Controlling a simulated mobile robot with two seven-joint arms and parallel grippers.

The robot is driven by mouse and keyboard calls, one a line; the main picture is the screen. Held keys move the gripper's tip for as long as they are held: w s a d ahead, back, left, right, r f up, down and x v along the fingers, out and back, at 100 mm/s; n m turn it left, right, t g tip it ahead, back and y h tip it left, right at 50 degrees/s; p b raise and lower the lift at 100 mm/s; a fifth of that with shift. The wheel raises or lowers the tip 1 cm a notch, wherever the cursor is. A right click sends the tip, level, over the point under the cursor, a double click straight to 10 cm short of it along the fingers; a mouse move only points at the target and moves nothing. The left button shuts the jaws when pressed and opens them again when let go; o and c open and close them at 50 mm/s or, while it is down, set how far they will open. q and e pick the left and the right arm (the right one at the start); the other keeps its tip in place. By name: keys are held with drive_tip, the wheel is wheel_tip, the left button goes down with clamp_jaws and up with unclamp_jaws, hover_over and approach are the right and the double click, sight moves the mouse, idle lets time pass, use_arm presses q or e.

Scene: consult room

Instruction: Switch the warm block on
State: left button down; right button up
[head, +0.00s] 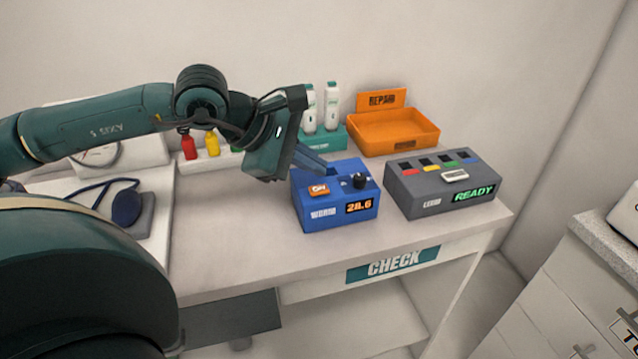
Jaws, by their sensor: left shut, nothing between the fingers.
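The warm block is a blue box (334,218) labelled WARM on the table. Its top has an orange switch (319,189) marked ON and a black knob (359,181). Its front display (359,205) is lit in orange and reads about 28.6. My left gripper (318,167) is shut and empty, its fingers over the block's back left part, behind the orange switch. I cannot tell whether the fingertips touch the block. The fingers and the hand hide part of the block's back left. My right gripper is not in view.
A grey block (424,202) with a green READY display stands right of the warm block. An orange REPAIR tray (395,137) and a teal holder (325,143) with white devices stand behind. Small red and yellow bottles (212,143) and a blood pressure cuff (127,207) are left. The table front is clear.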

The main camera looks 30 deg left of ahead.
sight(312, 190)
use_arm(q)
drive_tip(key=shift+r+p, duration=0.9)
drive_tip(key=shift+r, duration=0.95)
